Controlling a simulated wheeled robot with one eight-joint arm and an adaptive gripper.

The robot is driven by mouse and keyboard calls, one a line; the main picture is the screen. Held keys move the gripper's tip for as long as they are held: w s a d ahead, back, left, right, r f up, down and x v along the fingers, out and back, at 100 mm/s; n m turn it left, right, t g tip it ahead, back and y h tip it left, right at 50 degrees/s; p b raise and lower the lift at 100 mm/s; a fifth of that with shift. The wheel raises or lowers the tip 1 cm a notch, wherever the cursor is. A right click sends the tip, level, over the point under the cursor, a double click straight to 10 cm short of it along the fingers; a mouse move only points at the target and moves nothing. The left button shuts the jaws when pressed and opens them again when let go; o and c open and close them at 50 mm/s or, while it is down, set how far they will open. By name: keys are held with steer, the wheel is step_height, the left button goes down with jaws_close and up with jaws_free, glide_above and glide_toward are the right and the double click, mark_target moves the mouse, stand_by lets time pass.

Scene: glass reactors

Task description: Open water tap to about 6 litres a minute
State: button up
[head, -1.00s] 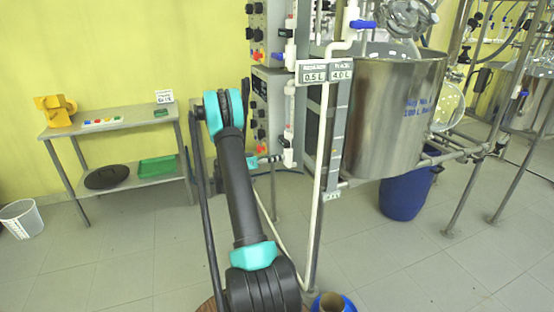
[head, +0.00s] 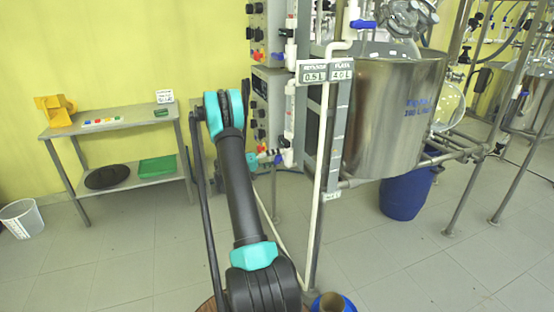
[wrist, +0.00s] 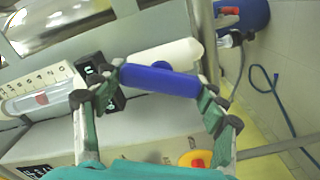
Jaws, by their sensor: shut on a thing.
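In the wrist view the water tap's blue bar handle (wrist: 160,80) lies across the picture between the two fingertips of my gripper (wrist: 158,88). The fingers touch it at its two ends. The white tap body and pipe (wrist: 180,52) lie behind it. To the left is a clear flow meter tube (wrist: 25,103) with a red float (wrist: 41,99) partway along it, beside a numbered white scale (wrist: 40,82); I cannot read the flow surely. In the head view the gripper (head: 264,157) is small beside the blue handle (head: 279,158), below the white upright flow meter (head: 289,110).
A steel vessel (head: 385,120) and its pipe frame stand right of the tap. A blue drum (head: 405,197) stands under it. A steel shelf table (head: 110,125) is at the left. In the wrist view a red-and-yellow knob (wrist: 196,160) sits near the gripper.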

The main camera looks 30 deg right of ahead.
stand_by(0.4)
steer(key=o, duration=0.9)
steer(key=shift+a, duration=0.1)
steer(key=v, duration=1.2)
steer(key=shift+f, duration=0.1)
